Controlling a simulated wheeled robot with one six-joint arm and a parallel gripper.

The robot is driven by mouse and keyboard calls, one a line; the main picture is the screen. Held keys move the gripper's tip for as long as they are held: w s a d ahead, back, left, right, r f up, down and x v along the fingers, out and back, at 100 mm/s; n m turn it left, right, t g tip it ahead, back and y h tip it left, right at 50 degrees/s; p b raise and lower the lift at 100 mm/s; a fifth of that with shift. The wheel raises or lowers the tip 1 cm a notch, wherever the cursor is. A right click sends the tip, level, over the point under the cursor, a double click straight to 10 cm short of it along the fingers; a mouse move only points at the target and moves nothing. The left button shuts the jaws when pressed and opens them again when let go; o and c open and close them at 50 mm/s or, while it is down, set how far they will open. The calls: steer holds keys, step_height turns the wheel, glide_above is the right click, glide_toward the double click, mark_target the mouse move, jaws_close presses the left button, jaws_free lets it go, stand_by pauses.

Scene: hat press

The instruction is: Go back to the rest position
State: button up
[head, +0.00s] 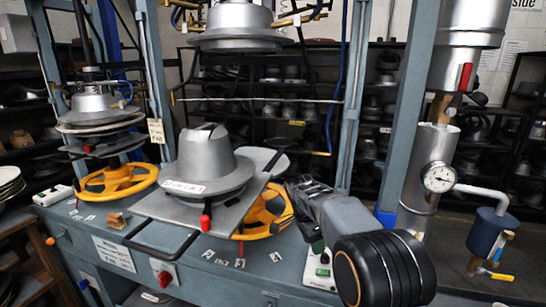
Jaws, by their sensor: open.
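My gripper (306,190) shows small and dark at the end of my grey and black arm, at the lower right of centre. It is open, with nothing seen between its jaws, though its fingertips are hard to make out. It is just right of the hat press, apart from the grey hat mould (208,158). The mould sits on a flat metal plate (160,210) with a black loop handle at its front left. A matching upper mould (238,18) hangs above with a clear gap. My arm hides part of the bench behind it.
A yellow handwheel (266,215) lies under the plate. A second press (95,110) with its own yellow wheel (115,182) stands left. A blue-grey post (408,110) and a metal cylinder with a gauge (439,178) stand close right of my arm. Dark shelves fill the back.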

steer(key=s+d+r+n+t+y+p, duration=0.1)
steer(key=s+n+t, duration=0.1)
steer(key=s+n, duration=0.5)
steer(key=s+d+r+n+t+y+p, duration=0.1)
steer(key=s+n, duration=0.6)
steer(key=s, duration=1)
steer(key=shift+d+r+n+t+y, duration=0.4)
steer(key=shift+d+t+y, duration=0.1)
steer(key=shift+d+t, duration=0.2)
steer(key=shift+c, duration=0.2)
steer(key=shift+c, duration=0.4)
steer(key=shift+s, duration=0.1)
